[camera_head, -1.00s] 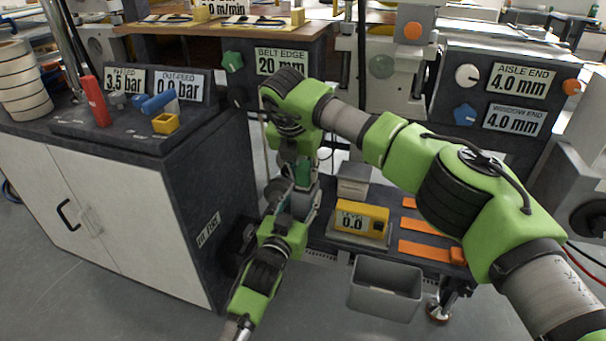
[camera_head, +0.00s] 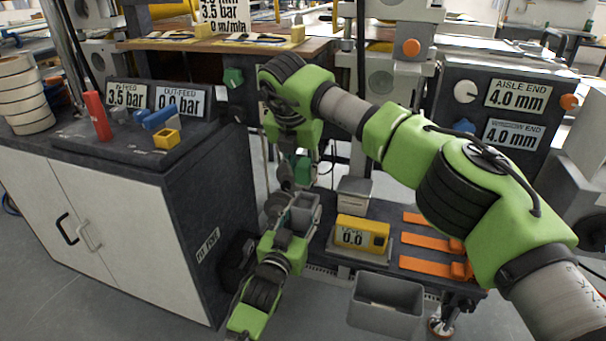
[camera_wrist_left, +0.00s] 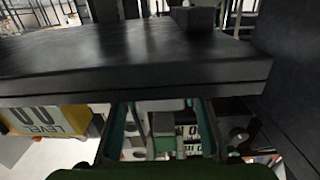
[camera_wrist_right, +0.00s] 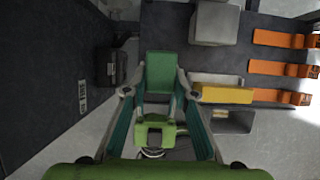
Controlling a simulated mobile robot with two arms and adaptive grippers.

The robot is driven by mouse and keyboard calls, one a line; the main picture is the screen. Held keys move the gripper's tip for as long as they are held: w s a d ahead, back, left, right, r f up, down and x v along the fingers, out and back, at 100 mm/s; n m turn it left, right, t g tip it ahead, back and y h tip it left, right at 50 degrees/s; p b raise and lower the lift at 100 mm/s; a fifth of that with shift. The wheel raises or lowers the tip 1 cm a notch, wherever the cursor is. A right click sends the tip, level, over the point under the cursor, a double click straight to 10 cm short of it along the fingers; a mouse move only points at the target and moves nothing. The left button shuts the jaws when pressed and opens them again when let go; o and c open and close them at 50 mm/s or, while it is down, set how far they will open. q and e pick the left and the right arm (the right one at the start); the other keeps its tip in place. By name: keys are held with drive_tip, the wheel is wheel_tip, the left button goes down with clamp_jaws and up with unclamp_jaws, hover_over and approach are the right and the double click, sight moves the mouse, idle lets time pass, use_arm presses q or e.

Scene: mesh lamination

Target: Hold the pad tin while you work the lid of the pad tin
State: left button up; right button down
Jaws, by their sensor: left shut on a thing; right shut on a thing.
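My left gripper (camera_head: 290,212) is low in the head view, beside the dark cabinet. It is shut on a small grey box, the pad tin (camera_head: 307,210), held clear of the floor. My right gripper (camera_head: 298,178) comes down from above, over the tin. It is shut on a green block that looks like the lid (camera_wrist_right: 160,70), seen between its fingers in the right wrist view. I cannot tell whether lid and tin touch. In the left wrist view a dark slab (camera_wrist_left: 130,60) hides the fingertips, and the tin is not clear there.
A low dark shelf on the right carries a yellow level gauge (camera_head: 362,233), a grey block (camera_head: 354,192) and orange strips (camera_head: 425,242). A grey bin (camera_head: 385,300) stands below in front. The cabinet (camera_head: 120,235) stands close on the left.

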use_arm(q)
drive_tip(key=o, duration=1.7)
